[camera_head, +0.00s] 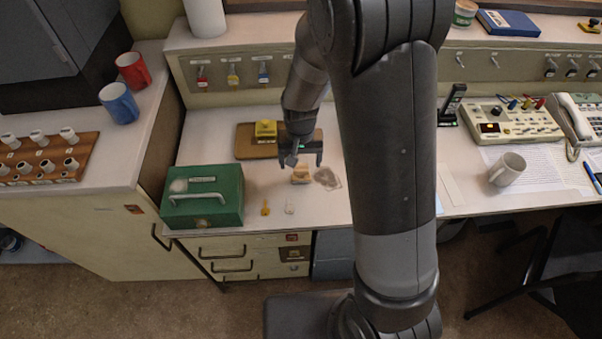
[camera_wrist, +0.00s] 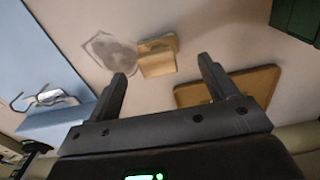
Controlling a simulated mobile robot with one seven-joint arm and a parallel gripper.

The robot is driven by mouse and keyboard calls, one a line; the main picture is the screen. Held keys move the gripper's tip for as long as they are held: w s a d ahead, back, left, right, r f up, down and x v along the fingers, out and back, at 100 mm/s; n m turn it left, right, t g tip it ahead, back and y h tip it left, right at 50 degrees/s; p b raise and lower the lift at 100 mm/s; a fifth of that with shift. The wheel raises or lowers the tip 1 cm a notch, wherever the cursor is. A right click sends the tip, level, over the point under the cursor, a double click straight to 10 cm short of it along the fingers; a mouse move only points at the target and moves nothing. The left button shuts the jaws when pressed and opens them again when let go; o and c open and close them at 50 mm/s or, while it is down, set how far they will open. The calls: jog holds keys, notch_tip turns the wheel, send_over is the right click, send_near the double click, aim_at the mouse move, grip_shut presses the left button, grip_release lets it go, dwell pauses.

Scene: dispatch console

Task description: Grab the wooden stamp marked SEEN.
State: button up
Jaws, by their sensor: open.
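A small light-wood block that looks like a stamp (camera_head: 301,175) sits on the desk top. No marking on it is legible. It also shows in the wrist view (camera_wrist: 157,62), just beyond the fingertips and between their lines. My gripper (camera_head: 306,163) is open and empty, just behind the block in the head view. Its two dark fingers are spread apart in the wrist view (camera_wrist: 162,72). I see no contact between the fingers and the block.
A grey patch (camera_head: 327,178) lies right of the block. Behind is a wooden board (camera_head: 243,147) bearing a yellow object (camera_head: 265,129). A green box (camera_head: 203,197) stands left. A small yellow item (camera_head: 265,208) and a pale one (camera_head: 290,209) lie near the front edge.

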aim_at(301, 167)
jog(key=shift+s+f, duration=0.2)
jog(key=shift+f, duration=2.45)
jog(key=shift+c, duration=0.2)
jog(key=c, duration=1)
jog(key=shift+r, duration=0.2)
